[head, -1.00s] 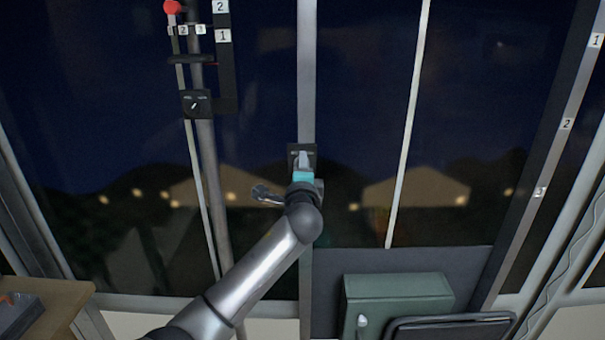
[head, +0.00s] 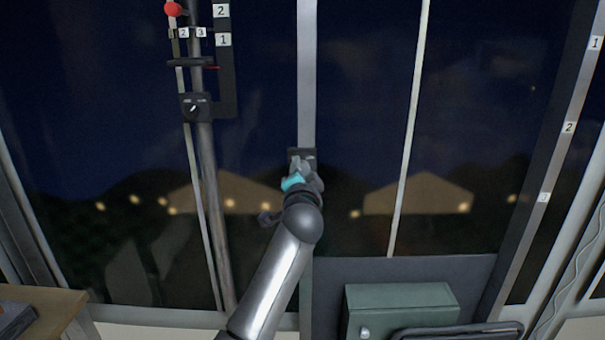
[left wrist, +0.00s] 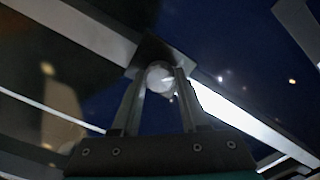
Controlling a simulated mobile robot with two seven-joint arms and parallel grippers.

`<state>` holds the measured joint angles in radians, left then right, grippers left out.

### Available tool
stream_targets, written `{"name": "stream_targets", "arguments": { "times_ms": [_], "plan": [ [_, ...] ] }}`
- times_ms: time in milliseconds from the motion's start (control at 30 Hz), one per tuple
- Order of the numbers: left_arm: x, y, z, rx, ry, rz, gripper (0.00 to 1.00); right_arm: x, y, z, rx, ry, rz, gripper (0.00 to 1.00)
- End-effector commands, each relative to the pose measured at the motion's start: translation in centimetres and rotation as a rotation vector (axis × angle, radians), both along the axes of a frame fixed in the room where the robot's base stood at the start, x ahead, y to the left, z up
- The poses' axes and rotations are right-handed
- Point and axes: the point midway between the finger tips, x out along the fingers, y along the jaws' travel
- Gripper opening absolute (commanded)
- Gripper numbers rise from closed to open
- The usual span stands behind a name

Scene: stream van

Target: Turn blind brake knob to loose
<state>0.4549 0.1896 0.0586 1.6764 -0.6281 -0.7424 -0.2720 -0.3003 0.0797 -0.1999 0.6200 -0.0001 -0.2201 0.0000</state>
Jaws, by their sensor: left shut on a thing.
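A small dark plate (head: 309,154) is mounted on the pale vertical post in the middle of the head view. My left gripper (head: 300,163) is at the plate and covers most of it and the knob there. In the left wrist view, the fingers (left wrist: 160,84) are shut on a round pale knob (left wrist: 158,75), in front of the dark square plate (left wrist: 151,52). The plate's markings cannot be read. A second dark plate with a small knob (head: 194,108) is on the pole at left, with tiny labels. My right gripper is not in view.
A red ball (head: 173,9) and numbered tags (head: 222,39) are on the left pole. A green box (head: 400,305) stands at the lower right, beside a dark-framed item (head: 465,332). A wooden surface (head: 50,298) is at the lower left. Dark windows lie behind.

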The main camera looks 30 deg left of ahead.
Motion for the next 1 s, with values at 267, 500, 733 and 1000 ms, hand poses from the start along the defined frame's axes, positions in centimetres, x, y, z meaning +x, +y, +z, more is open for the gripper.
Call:
{"name": "stream_targets", "arguments": {
  "times_ms": [267, 500, 733, 1000],
  "plan": [
    [0.0, -0.04, -0.04, -0.022, -0.012, -0.001, 0.0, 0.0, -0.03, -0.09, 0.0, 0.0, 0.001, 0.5],
    [0.01, -0.03, -0.04, -0.022, -0.012, -0.001, 0.0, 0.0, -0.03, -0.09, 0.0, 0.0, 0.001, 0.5],
    [0.0, -0.03, -0.03, -0.021, -0.012, -0.001, 0.65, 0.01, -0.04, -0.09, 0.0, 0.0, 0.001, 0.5],
    [0.0, -0.02, 0.0, -0.02, -0.012, 0.0, 0.74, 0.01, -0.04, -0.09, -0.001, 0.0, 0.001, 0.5]
  ]
}}
